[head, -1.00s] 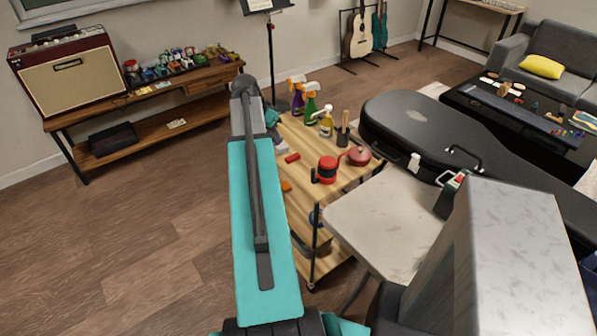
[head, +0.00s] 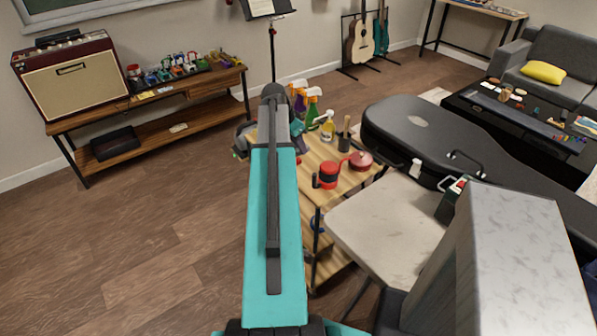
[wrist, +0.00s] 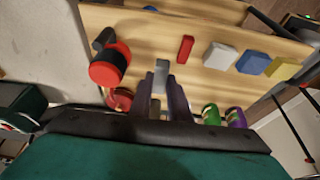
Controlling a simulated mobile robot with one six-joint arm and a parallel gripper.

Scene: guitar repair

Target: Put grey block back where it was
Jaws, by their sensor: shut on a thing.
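My gripper (wrist: 164,96) is shut on a grey block (wrist: 160,75) in the wrist view. The block sticks out between the two dark fingers, over the wooden top of a cart (wrist: 150,30). I cannot tell whether it touches the top. On the cart a red block (wrist: 186,49), a pale grey-white block (wrist: 220,57), a blue block (wrist: 253,63) and a yellow block (wrist: 283,69) form a rough row to the right of the held block. In the head view my teal arm hides the gripper's grip and the left part of the cart (head: 325,150).
A red-and-black cylinder (wrist: 109,64) stands left of my fingers in the wrist view. Green (wrist: 210,113) and purple (wrist: 236,117) bottles are close on the right. In the head view, a black guitar case (head: 420,130) and a pale stool seat (head: 388,222) stand beside the cart.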

